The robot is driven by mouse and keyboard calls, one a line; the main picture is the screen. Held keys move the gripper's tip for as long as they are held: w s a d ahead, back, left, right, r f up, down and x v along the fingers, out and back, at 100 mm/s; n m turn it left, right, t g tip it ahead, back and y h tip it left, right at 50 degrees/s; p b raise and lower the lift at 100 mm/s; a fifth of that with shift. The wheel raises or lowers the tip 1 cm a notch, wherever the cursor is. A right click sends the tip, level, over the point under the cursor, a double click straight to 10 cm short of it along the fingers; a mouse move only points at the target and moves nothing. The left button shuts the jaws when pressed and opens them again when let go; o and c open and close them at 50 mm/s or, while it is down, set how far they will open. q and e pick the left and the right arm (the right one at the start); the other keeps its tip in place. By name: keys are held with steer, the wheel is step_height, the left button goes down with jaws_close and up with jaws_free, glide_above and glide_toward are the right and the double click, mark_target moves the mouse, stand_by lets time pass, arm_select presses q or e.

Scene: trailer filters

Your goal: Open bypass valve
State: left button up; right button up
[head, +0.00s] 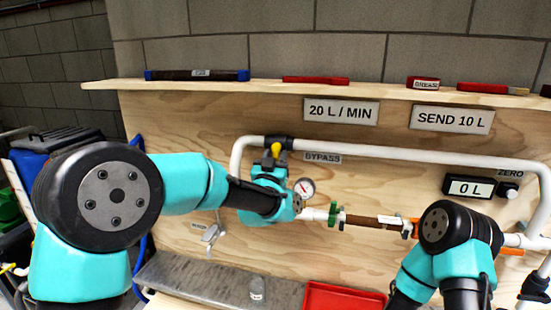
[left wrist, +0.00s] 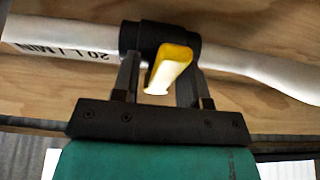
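The bypass valve is a black fitting (left wrist: 160,38) on the white upper pipe, with a yellow handle (left wrist: 170,68). In the head view the yellow handle (head: 276,150) shows above my left gripper (head: 274,159), left of the BYPASS label (head: 323,159). In the left wrist view my left gripper (left wrist: 157,82) has its fingers apart, one on each side of the handle. A gap shows between the left finger and the handle; contact at the right finger is unclear.
A pressure gauge (head: 304,188) and a green valve handle (head: 333,213) sit on the lower line. A shelf (head: 380,88) holds filters and red items. A display (head: 468,187) reads 0 L.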

arm_select(q)
jaws_close()
stand_by(0.3)
steer(key=shift+s+d+n+t+y, duration=0.15)
steer(key=shift+n+y, duration=0.4)
steer(key=shift+n, duration=0.55)
steer(key=shift+w+d+n+t+y, duration=0.15)
steer(key=shift+n+y, duration=0.4)
steer(key=shift+n, duration=0.55)
steer(key=shift+s, duration=0.1)
steer(key=shift+o, duration=0.7)
jaws_free()
